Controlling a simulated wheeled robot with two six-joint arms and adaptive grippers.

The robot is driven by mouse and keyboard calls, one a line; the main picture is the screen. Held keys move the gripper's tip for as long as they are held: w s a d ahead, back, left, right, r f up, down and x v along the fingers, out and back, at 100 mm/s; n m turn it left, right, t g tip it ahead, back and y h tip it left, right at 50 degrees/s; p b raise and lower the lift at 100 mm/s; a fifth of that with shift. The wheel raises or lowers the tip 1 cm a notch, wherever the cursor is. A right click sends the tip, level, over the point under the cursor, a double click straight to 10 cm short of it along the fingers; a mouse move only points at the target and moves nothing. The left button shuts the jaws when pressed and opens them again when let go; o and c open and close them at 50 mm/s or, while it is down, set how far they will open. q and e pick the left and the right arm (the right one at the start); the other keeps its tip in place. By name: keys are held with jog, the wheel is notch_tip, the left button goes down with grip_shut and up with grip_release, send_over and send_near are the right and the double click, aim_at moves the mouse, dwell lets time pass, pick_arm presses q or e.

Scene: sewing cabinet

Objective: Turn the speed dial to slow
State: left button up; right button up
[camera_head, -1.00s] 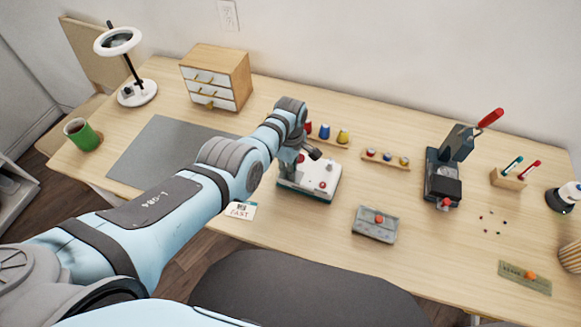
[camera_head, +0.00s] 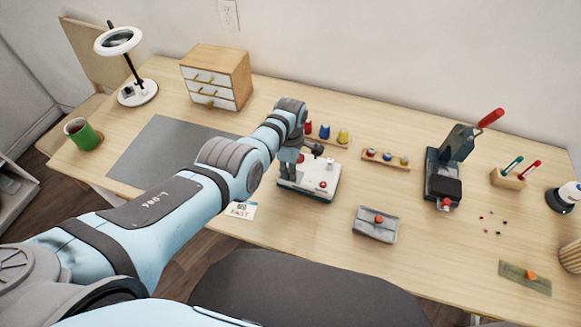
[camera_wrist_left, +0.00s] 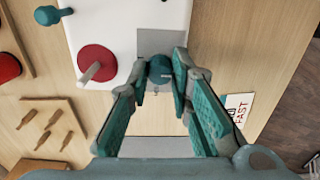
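The small white machine with a teal base (camera_head: 322,182) stands on the table, left of centre. In the left wrist view its white top (camera_wrist_left: 118,22) carries a round teal dial (camera_wrist_left: 160,70) at its edge, beside a grey plate. My left gripper (camera_wrist_left: 160,76) has its fingertips on either side of this dial and appears closed on it. In the head view the left gripper (camera_head: 289,172) is over the machine's left end, and my wrist partly hides the machine. A card reading FAST (camera_head: 241,210) lies by the front table edge. My right gripper is not in view.
Thread spools (camera_head: 325,132) stand behind the machine. A drawer box (camera_head: 238,75) and dark mat (camera_head: 150,150) are to the left.

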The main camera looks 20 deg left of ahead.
pick_arm(q)
jog(key=o, duration=0.3)
notch_tip(320, 180, up, 12)
dwell(0.4)
